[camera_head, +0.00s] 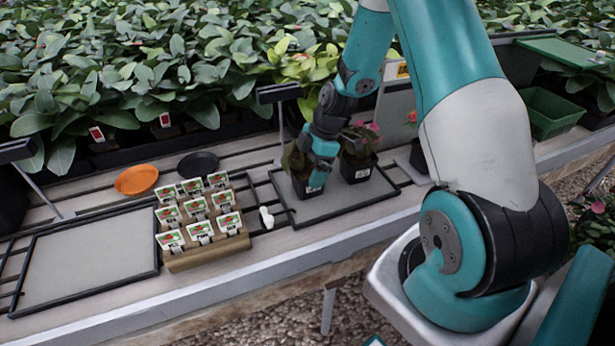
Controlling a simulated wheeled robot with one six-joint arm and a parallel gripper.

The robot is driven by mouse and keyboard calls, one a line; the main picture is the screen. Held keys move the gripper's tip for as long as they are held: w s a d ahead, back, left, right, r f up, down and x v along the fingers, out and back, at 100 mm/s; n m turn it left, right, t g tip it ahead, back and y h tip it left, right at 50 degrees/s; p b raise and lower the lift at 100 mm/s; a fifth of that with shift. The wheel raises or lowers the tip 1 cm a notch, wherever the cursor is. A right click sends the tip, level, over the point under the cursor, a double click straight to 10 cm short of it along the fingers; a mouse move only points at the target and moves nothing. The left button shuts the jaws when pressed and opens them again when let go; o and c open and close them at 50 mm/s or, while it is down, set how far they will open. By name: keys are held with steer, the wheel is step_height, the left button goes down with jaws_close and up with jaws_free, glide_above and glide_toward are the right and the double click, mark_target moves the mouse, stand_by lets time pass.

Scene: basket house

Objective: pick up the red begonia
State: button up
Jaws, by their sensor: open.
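My gripper (318,172) is open and points down over a dark potted plant (303,186) on the right grey tray (330,205). Its fingers overlap the plant's leaves and pot in the picture. I cannot tell whether they touch it. This plant has brownish-green leaves, and any flower on it is hidden by my gripper. Just right of it, on the same tray, stands a black pot (356,170) with a pink-flowered plant (360,138). Farther right, partly behind my arm, a small red bloom (412,117) shows above another dark pot (418,156).
A rack of plant labels (203,240) and a small white item (266,217) lie left of the right tray. An empty tray (85,260) is at the left. Orange (136,180) and black (198,164) saucers lie behind. A green crate (552,112) stands right. Dense foliage fills the back.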

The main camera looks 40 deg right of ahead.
steer(key=shift+x, duration=1.2)
steer(key=c, duration=0.8)
steer(key=shift+r, duration=0.15)
